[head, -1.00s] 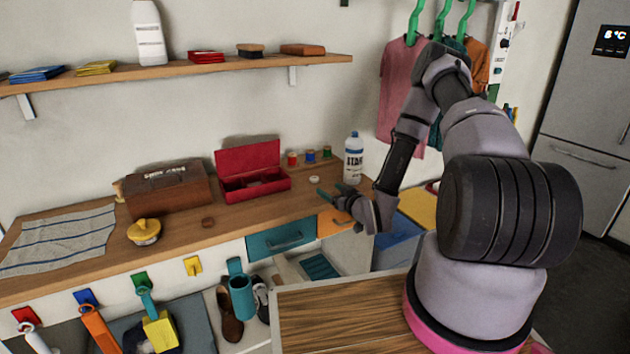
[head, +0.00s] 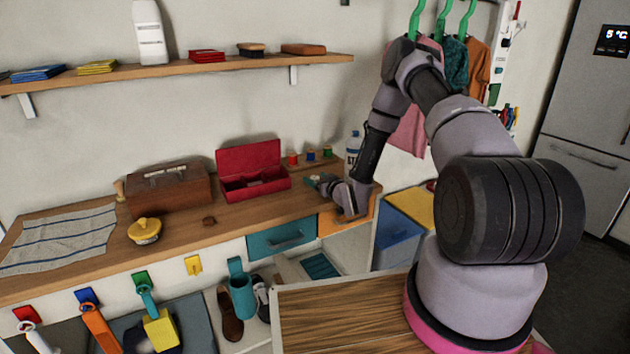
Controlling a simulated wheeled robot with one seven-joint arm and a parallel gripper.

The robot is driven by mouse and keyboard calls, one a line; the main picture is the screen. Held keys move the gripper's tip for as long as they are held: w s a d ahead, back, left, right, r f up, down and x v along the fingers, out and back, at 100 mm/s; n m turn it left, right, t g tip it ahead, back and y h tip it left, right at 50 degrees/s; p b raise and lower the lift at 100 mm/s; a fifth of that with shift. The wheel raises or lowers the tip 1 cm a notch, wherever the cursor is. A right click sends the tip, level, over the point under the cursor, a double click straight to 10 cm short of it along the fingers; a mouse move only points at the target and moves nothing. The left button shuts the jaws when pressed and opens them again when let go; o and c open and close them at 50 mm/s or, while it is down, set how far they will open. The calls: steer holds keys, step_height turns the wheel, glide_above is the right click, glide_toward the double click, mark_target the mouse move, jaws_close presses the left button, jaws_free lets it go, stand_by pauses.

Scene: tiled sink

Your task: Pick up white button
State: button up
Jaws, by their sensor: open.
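A small white button (head: 314,178) lies on the wooden counter, right of the open red box and in front of the thread spools; the fingertips largely hide it. My gripper (head: 319,183) is open and low over the counter at the button. I cannot tell whether the button is between the fingers or just beside them.
The red box (head: 255,188) stands close to the left of my gripper. Several thread spools (head: 310,156) stand behind it, and a white bottle (head: 353,145) is partly behind my arm. A brown button (head: 209,221) and a yellow-lidded tin (head: 144,230) sit farther left.

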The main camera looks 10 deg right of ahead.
jaws_close()
steer(key=shift+s, duration=0.1)
